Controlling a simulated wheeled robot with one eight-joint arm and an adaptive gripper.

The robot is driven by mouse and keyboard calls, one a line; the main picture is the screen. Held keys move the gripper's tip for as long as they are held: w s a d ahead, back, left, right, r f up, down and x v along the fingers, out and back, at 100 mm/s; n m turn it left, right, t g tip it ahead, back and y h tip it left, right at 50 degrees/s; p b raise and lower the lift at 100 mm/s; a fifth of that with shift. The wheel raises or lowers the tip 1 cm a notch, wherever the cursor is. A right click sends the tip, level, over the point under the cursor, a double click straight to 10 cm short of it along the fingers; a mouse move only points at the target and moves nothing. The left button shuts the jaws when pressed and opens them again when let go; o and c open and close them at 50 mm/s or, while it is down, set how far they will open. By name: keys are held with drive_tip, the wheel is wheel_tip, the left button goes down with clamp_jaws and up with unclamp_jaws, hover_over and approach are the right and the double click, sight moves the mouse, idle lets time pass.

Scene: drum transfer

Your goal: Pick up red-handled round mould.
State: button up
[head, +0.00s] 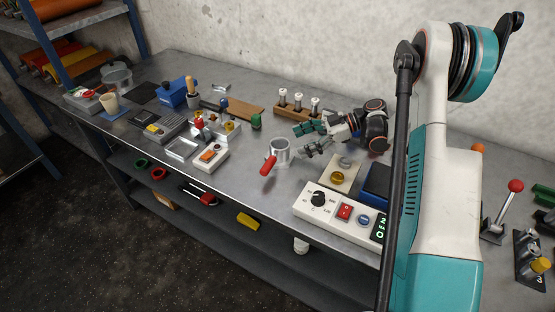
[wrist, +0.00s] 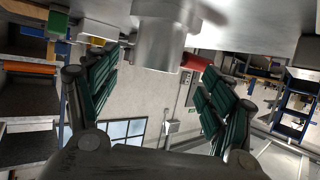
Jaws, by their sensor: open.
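The round mould (head: 281,149) is a silver metal cup standing upright on the grey bench near its front edge. Its red handle (head: 268,165) points toward the front edge. My gripper (head: 303,140) is open just right of the mould, low over the bench, with its fingers pointing left toward it. In the wrist view, which looks upside down, the mould (wrist: 160,38) is ahead between the spread green-padded fingers of my gripper (wrist: 155,85). Its red handle (wrist: 195,62) shows near the right finger. I cannot tell whether a finger touches the mould.
A wooden rack with white-topped pieces (head: 297,103) stands behind my gripper. A beige plate with a brass disc (head: 338,177) and a white control box (head: 335,211) lie to the right front. A small green item (head: 256,122) stands behind the mould.

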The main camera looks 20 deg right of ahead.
sight(286, 147)
drive_tip(key=b+x, duration=0.1)
drive_tip(key=x, duration=0.2)
drive_tip(key=b+x, duration=0.1)
drive_tip(key=x, duration=0.2)
drive_tip(key=shift+w+d+f, duration=0.1)
drive_tip(key=shift+d+f, duration=0.05)
drive_tip(key=shift+f, duration=0.1)
drive_tip(key=shift+w+a+f, duration=0.1)
drive_tip(key=shift+a, duration=0.35)
drive_tip(key=shift+c, duration=0.5)
drive_tip(key=c, duration=1.5)
